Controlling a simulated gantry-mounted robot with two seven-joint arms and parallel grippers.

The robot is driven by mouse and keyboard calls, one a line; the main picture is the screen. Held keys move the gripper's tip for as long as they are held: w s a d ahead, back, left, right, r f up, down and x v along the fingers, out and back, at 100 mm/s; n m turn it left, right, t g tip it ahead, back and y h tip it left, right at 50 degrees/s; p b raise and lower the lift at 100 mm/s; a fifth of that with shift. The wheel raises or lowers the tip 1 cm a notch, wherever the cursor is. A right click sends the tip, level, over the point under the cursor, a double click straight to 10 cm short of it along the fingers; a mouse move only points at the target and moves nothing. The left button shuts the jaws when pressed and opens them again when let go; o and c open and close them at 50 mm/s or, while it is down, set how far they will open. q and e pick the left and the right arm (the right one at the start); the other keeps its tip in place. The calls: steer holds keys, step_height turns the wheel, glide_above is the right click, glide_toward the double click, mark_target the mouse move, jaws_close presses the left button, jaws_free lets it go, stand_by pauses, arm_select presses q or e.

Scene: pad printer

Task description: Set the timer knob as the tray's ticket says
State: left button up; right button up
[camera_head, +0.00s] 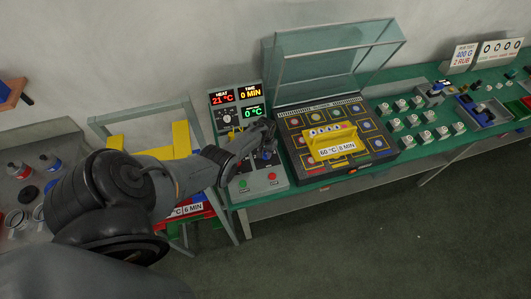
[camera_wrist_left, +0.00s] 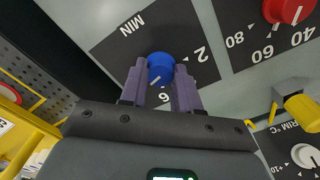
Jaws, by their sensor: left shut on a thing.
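My left gripper (camera_head: 266,150) is at the control box beside the glass-lidded machine. In the left wrist view its fingers (camera_wrist_left: 160,88) are shut on a blue knob (camera_wrist_left: 160,66), one on each side. The knob's white mark points down-left. The dial plate (camera_wrist_left: 120,45) reads MIN, with 2 at right and 6 below the knob; other numbers are hidden by the fingers. The time display (camera_head: 250,92) reads 0 MIN. A yellow tray (camera_head: 332,138) on the machine bears a ticket (camera_head: 337,149) reading 60 °C 8 MIN. My right gripper is not in view.
A red heat knob (camera_wrist_left: 288,10) and a yellow-tipped lever (camera_wrist_left: 300,108) sit close to the blue knob. The heat display (camera_head: 222,98) reads 21 °C. A partly hidden ticket (camera_head: 187,210) at lower left reads 6 MIN. The glass lid (camera_head: 335,52) is raised.

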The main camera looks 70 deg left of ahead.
mark_target(265, 154)
arm_select(q)
steer(key=o, duration=1.1)
steer(key=shift+c, duration=0.2)
steer(key=shift+r+p, duration=0.45)
steer(key=shift+r, duration=0.2)
step_height(265, 154, up, 10)
steer(key=p, duration=0.3)
steer(key=shift+f, duration=0.25)
